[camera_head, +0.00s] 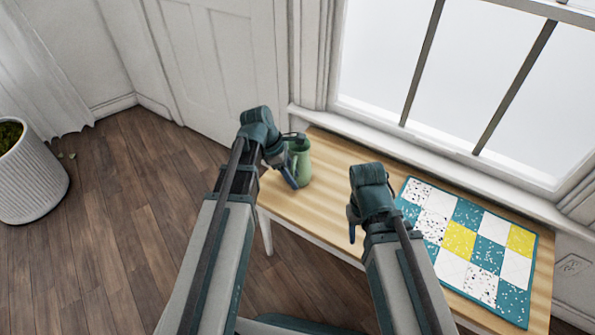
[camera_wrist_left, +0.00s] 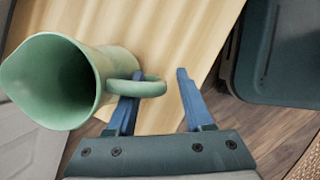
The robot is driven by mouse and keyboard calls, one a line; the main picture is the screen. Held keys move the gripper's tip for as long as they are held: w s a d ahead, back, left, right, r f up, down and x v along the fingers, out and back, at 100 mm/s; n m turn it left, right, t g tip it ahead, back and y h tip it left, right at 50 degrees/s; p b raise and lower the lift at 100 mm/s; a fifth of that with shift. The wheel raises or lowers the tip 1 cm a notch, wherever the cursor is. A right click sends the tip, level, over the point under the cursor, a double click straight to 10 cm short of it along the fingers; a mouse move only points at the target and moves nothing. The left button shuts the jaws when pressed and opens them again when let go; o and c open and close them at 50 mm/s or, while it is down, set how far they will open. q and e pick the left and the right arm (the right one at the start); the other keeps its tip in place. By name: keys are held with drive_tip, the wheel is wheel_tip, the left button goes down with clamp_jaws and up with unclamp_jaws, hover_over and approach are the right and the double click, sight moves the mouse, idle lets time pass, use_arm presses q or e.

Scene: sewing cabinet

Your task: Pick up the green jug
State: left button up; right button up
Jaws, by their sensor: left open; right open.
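The green jug (camera_head: 301,163) stands on the left end of the wooden table, partly hidden behind my left gripper (camera_head: 291,158). In the left wrist view the jug (camera_wrist_left: 75,78) shows its open mouth at the left, with its loop handle (camera_wrist_left: 138,87) pointing right. My left gripper (camera_wrist_left: 155,100) is open there, its two blue fingers spread. The left finger is at the handle and partly hidden by it; the right finger is clear of the handle. I cannot tell whether they touch. My right gripper (camera_head: 353,222) is open and empty, near the table's front edge, apart from the jug.
The wooden table (camera_head: 327,190) stands below the window. A patchwork quilt piece (camera_head: 468,245) in teal, yellow and white covers its right part. A white ribbed planter (camera_head: 30,180) stands on the floor at the far left.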

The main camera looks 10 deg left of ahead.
use_arm(q)
clamp_jaws()
idle(1.4)
